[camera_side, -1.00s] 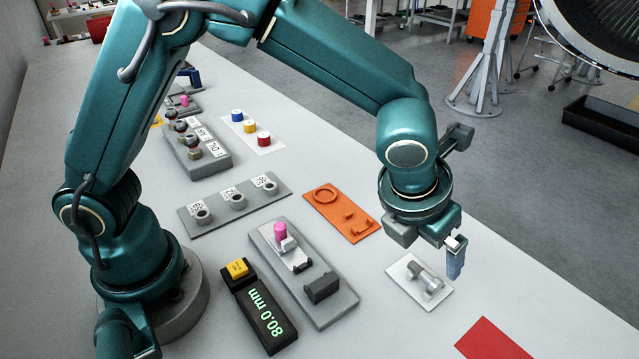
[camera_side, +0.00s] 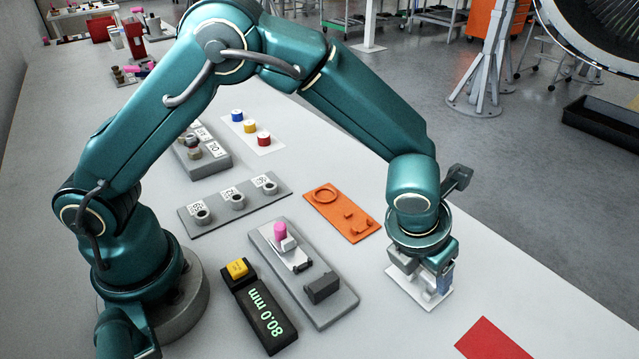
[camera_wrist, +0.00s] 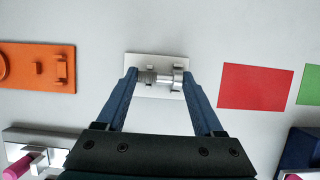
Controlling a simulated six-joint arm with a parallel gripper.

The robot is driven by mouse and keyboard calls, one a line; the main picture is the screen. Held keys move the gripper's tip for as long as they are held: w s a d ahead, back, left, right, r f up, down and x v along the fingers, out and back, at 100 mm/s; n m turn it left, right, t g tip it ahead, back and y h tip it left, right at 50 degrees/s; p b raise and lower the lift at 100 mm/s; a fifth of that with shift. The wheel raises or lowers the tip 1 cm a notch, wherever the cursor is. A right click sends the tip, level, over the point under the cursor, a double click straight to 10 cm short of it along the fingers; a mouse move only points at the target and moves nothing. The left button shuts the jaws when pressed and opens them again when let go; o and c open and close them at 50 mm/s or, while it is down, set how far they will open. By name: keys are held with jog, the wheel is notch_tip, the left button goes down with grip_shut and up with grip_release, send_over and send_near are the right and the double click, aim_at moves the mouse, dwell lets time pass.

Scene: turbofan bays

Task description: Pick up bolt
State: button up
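The silver bolt (camera_wrist: 151,77) lies sideways on a small white plate (camera_wrist: 150,60), with a metal upright (camera_wrist: 178,78) at its right end in the wrist view. My gripper (camera_wrist: 159,75) is open, with one blue finger near each end of the bolt. I cannot tell whether the fingers touch it. In the side view my gripper (camera_side: 432,285) is low over the white plate (camera_side: 401,288) and hides most of the bolt.
An orange fixture (camera_side: 340,213) lies behind and left of the plate. A grey fixture (camera_side: 330,312) with a pink-topped part (camera_side: 280,229) and a gauge reading 80.0 mm (camera_side: 262,315) are farther left. A red mat (camera_side: 492,340) lies front right, with bare table between.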

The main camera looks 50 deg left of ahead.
aim_at(419, 272)
jog(key=c, duration=0.6)
jog(key=shift+c, duration=0.2)
jog(key=shift+r, duration=0.15)
jog(key=shift+r, duration=0.3)
jog(key=r, duration=0.4)
jog(key=shift+a, duration=0.35)
jog(key=a+r, duration=0.6)
jog(key=a, duration=0.5)
